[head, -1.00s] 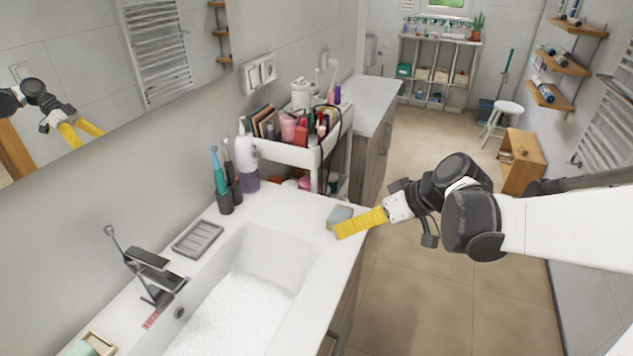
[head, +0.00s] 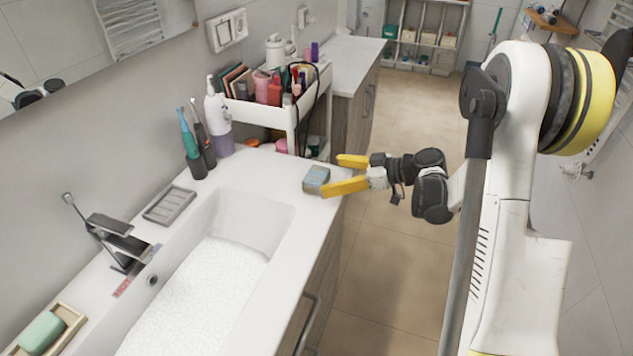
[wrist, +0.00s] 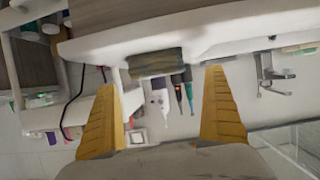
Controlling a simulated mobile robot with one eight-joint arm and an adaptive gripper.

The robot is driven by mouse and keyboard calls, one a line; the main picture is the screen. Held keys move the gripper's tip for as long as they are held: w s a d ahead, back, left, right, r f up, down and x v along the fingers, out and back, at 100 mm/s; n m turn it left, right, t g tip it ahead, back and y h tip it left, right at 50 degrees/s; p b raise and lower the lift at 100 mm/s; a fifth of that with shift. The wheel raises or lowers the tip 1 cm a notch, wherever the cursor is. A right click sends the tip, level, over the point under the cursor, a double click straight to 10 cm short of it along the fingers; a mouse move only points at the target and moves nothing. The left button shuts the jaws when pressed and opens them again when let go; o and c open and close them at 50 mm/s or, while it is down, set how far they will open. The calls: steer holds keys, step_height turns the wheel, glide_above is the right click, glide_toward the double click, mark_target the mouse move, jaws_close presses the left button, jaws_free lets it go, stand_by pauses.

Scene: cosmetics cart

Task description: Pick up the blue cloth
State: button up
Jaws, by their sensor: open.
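The blue cloth (head: 316,177) is a small folded block on the white counter near its front corner. My gripper (head: 334,174) is open, its two yellow fingers pointing left at the cloth from the counter's edge. One fingertip is near the cloth's front side and the other is farther back; I cannot tell whether either touches it. In the wrist view, which looks upside down, the cloth (wrist: 156,63) lies ahead, between the two spread fingers (wrist: 162,80) and looking darker. Nothing is held.
The sink (head: 210,285) is to the left of the cloth. Toothbrushes (head: 190,145) and a white bottle (head: 216,120) stand at the wall. The floor (head: 400,270) right of the counter is free.

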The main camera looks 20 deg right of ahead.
mark_target(318, 175)
steer(key=b+x, duration=0.2)
steer(key=x, duration=0.3)
steer(key=shift+w, duration=0.2)
steer(key=c, duration=1.1)
steer(key=shift+c, duration=0.2)
steer(key=shift+r, duration=0.15)
